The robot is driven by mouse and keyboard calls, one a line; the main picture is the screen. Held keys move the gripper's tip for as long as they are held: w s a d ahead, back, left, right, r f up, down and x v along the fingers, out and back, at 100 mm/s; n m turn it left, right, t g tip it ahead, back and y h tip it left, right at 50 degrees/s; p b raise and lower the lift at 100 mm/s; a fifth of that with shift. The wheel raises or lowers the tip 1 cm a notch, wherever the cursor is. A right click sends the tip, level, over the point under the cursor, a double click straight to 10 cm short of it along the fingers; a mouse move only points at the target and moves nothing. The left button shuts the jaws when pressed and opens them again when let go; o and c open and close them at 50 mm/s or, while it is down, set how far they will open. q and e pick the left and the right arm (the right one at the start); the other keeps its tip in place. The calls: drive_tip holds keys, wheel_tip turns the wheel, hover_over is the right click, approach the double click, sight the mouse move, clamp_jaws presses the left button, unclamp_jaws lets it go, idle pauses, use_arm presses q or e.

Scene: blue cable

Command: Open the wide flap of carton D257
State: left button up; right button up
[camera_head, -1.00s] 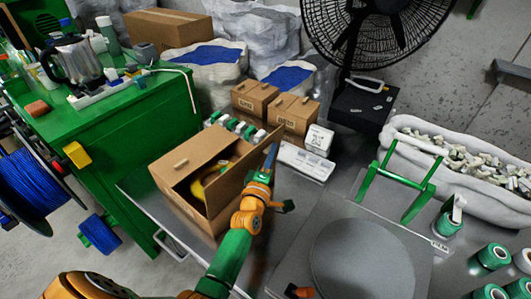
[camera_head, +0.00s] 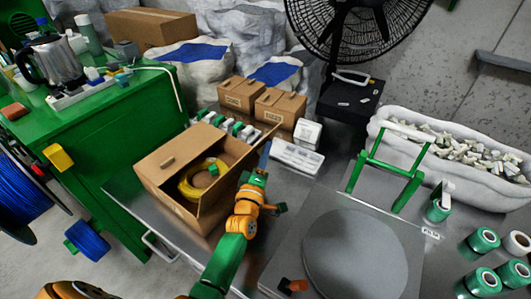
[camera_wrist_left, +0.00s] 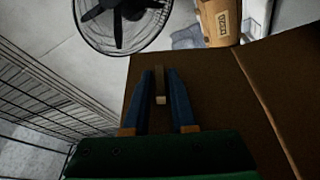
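The large brown carton (camera_head: 168,170) stands on the grey bench with its top partly open; no number is readable on it. A yellow coil (camera_head: 190,186) lies inside. The left flap, bearing a small tab (camera_head: 167,162), covers the left part of the top. The right flap (camera_head: 262,136) stands raised and tilted outward. My left gripper (camera_head: 266,155) is at this flap's outer side. In the left wrist view, its two blue fingers (camera_wrist_left: 160,82) are parted, with a small tab (camera_wrist_left: 160,99) of the brown panel between them; contact is unclear. My right gripper is not visible.
Two small labelled cartons (camera_head: 279,106) and a white box (camera_head: 307,133) stand behind. A white tray (camera_head: 297,157) lies right of the flap. A round grey plate (camera_head: 355,255) and green frame (camera_head: 385,175) occupy the right. A black fan (camera_head: 350,25) stands at the back.

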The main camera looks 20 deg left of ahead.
use_arm(q)
drive_tip(key=shift+o, duration=1)
drive_tip(key=s+d+f, duration=0.1)
drive_tip(key=s, duration=0.6)
